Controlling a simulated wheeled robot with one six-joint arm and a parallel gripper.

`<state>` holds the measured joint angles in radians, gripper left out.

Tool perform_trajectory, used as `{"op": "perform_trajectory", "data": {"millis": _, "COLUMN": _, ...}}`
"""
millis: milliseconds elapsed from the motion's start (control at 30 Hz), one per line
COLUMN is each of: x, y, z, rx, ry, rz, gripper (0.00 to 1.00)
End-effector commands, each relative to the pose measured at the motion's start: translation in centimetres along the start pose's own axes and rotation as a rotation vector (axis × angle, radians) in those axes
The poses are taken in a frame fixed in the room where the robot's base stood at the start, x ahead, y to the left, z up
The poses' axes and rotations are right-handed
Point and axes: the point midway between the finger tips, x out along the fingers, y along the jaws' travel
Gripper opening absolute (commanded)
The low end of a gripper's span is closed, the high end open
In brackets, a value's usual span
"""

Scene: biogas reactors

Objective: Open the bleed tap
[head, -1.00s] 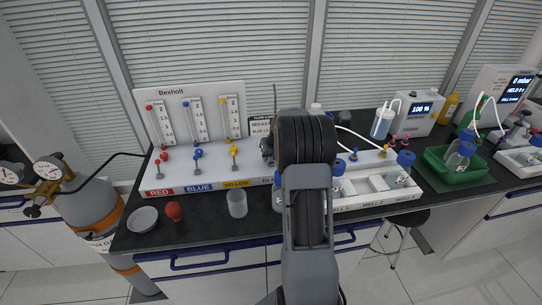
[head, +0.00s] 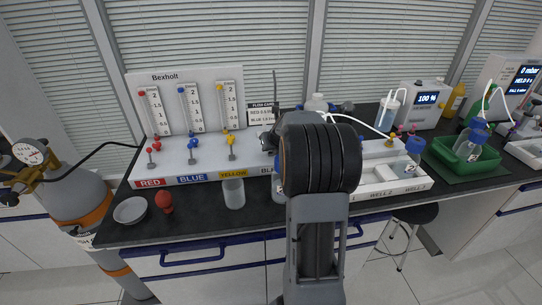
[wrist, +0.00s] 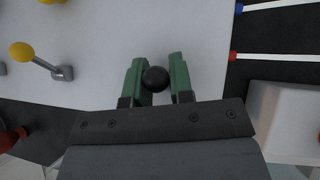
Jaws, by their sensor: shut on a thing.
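The bleed tap shows as a black ball knob (wrist: 155,79) in the wrist view. My gripper (wrist: 157,84) is shut on it, with one green finger on each side. The tap stands on the white panel base (head: 190,176), right of the yellow tap; the rest of the tap is hidden under the ball. In the head view my arm covers the knob and most of the label beside YELLOW. The yellow tap (wrist: 22,52) lies left of my fingers in the wrist view and shows in the head view (head: 231,140).
Blue (head: 193,144) and red (head: 151,148) taps stand further left. A clear beaker (head: 233,193), a red bulb (head: 164,202) and a white dish (head: 130,210) sit on the front of the bench. The white well tray (head: 385,188) lies right of my arm.

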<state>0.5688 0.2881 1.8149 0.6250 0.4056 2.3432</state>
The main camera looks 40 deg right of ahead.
Motion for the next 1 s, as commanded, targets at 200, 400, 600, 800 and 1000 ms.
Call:
{"op": "perform_trajectory", "data": {"millis": 200, "x": -0.08, "y": 0.0, "z": -0.18, "rx": -0.007, "ry": -0.051, "rz": -0.008, "gripper": 0.0}}
{"op": "perform_trajectory", "data": {"millis": 400, "x": -0.25, "y": 0.0, "z": -0.05, "rx": -0.008, "ry": -0.053, "rz": -0.009, "gripper": 0.0}}
{"op": "perform_trajectory", "data": {"millis": 600, "x": -0.25, "y": 0.0, "z": -0.05, "rx": -0.008, "ry": -0.053, "rz": -0.008, "gripper": 0.29}}
{"op": "perform_trajectory", "data": {"millis": 800, "x": -0.22, "y": 0.02, "z": -0.08, "rx": -0.008, "ry": -0.052, "rz": -0.008, "gripper": 0.47}}
{"op": "perform_trajectory", "data": {"millis": 1000, "x": -0.24, "y": 0.04, "z": -0.09, "rx": -0.008, "ry": -0.051, "rz": -0.007, "gripper": 0.47}}
